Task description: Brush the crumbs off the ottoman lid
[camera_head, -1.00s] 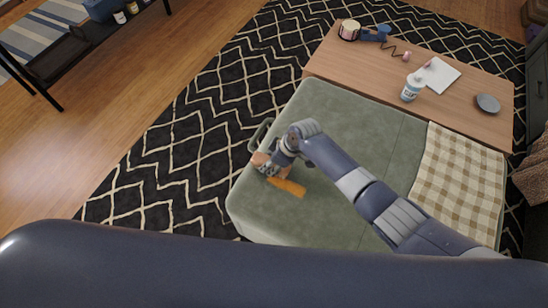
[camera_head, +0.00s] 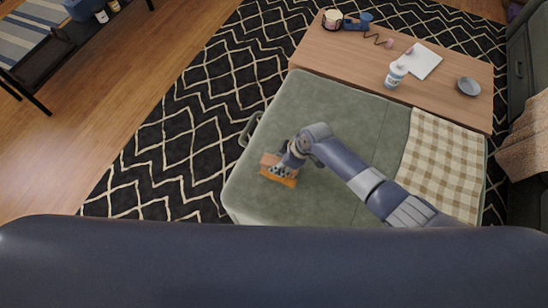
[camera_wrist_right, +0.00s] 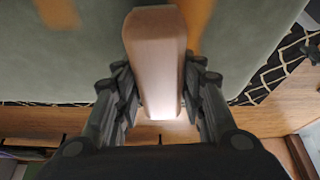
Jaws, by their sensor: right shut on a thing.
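The green ottoman lid (camera_head: 330,105) lies below my right arm, with a side handle (camera_head: 250,129) at its left edge. My right gripper (camera_head: 284,168) is low over the lid's left part, shut on an orange-brown brush (camera_head: 279,179). In the right wrist view the brush's pale wooden handle (camera_wrist_right: 157,60) sits between the two fingers of the right gripper (camera_wrist_right: 160,95). Blurred orange patches show beyond it; I cannot tell what they are. I cannot make out crumbs on the lid. Whether the brush touches the lid is unclear. My left gripper is out of view.
A beige checkered cloth (camera_head: 440,165) covers the ottoman's right part. Behind stands a wooden table (camera_head: 350,62) with a white bottle (camera_head: 396,74), a white sheet (camera_head: 421,61), a grey dish (camera_head: 468,86) and a candle jar (camera_head: 332,19). The lid's middle is clear.

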